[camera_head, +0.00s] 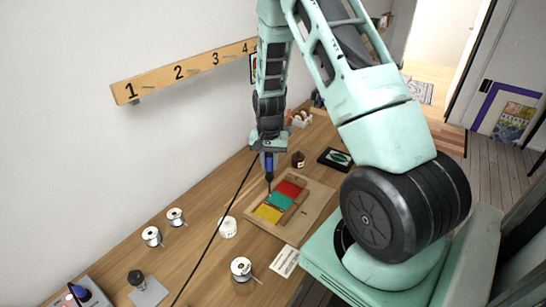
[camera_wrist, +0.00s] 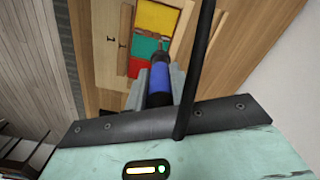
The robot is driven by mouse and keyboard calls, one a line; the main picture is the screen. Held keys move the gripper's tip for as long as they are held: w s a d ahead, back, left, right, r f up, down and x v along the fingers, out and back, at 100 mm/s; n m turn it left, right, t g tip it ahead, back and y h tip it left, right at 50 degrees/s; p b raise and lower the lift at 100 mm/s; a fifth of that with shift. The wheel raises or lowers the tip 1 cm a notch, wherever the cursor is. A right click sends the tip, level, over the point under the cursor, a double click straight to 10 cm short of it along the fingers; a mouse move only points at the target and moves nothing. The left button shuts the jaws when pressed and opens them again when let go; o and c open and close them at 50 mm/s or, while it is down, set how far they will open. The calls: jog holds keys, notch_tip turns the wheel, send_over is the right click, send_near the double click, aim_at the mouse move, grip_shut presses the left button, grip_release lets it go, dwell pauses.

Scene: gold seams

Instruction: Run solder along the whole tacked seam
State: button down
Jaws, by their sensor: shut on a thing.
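My gripper (camera_head: 268,151) is shut on a soldering iron with a blue handle (camera_head: 268,163), which points down. The iron also shows in the wrist view (camera_wrist: 160,82) between the grey fingers. Its tip is over the glass panel, near the teal piece; I cannot tell whether it touches. The panel lies on a wooden board (camera_head: 308,222) and has a red piece (camera_head: 290,188), a teal piece (camera_head: 281,202) and a yellow piece (camera_head: 268,213) in a row. In the wrist view, the yellow (camera_wrist: 158,14) and teal (camera_wrist: 143,46) pieces meet at a seam near the tip.
A black cable (camera_head: 215,235) crosses the bench. Wire spools (camera_head: 241,268) (camera_head: 151,237) (camera_head: 175,217), a white jar (camera_head: 228,228) and a card (camera_head: 284,262) stand or lie nearby. A dark jar (camera_head: 298,160) and a black framed piece (camera_head: 335,159) are beyond the board.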

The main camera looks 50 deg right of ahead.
aim_at(269, 177)
notch_tip(269, 177, down, 3)
jog(key=shift+b, duration=0.85)
jog(key=shift+s+d+r, duration=0.1)
jog(key=shift+s+d, duration=0.05)
jog(key=shift+s, duration=0.85)
jog(key=shift+s+d, duration=0.15)
jog(key=shift+s, duration=0.8)
jog(key=shift+f+b, duration=0.35)
jog(key=shift+b, duration=0.05)
jog(key=shift+w+a, duration=0.15)
jog(key=shift+w, duration=0.85)
jog(key=shift+w+a, duration=0.1)
jog(key=shift+w, duration=0.9)
dwell(1.0)
jog(key=shift+r, duration=0.1)
jog(key=shift+r+p, duration=2.3)
jog(key=shift+r, duration=0.65)
